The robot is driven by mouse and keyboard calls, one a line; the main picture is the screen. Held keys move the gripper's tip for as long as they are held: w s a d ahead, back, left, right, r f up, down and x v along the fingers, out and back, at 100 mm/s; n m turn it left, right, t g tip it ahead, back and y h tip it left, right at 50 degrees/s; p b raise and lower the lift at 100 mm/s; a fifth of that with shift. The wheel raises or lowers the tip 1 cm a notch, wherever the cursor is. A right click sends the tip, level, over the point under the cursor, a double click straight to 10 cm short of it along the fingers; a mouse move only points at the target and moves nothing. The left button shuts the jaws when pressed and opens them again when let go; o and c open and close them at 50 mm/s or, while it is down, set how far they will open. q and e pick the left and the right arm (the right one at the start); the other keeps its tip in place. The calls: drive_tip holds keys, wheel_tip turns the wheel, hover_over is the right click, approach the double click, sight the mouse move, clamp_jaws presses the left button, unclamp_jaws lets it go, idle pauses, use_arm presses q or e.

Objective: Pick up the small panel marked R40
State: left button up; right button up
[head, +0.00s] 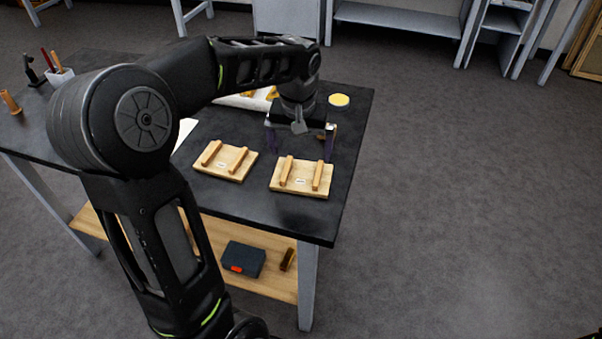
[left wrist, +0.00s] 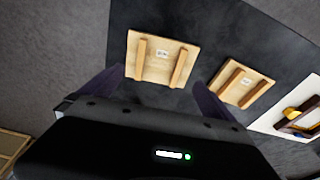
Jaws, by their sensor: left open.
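Two small pale wooden panels, each with two raised wooden bars and a small white label, lie flat on the dark table. The left panel (head: 225,158) and the right panel (head: 301,187) stand apart side by side. The labels are too small to read, so I cannot tell which is R40. My left gripper (head: 301,146) is open and empty, above the table just behind the right panel. In the left wrist view its fingers (left wrist: 157,93) are spread near one panel (left wrist: 160,69); the other panel (left wrist: 238,92) lies to the right. My right gripper does not show.
The dark table (head: 338,190) has a wooden lower shelf with a dark box (head: 243,259). A yellow round lid (head: 339,100) lies at the back right. A white tray (left wrist: 276,122) with yellow and brown items lies beyond the panels. A pen cup (head: 60,77) stands far left.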

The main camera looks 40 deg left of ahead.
sight(303, 174)
use_arm(q)
drive_tip(key=shift+w+a+f, duration=0.1)
drive_tip(key=shift+a+f, duration=0.1)
drive_tip(key=shift+f, duration=0.75)
drive_tip(key=shift+w+f, duration=0.1)
drive_tip(key=shift+f, duration=0.25)
drive_tip(key=f, duration=0.1)
drive_tip(key=f+p, duration=0.1)
drive_tip(key=f, duration=0.1)
drive_tip(key=w+f, duration=0.1)
drive_tip(key=f, duration=0.1)
drive_tip(key=shift+f, duration=0.1)
drive_tip(key=shift+c, duration=0.3)
drive_tip(key=c, duration=1.2)
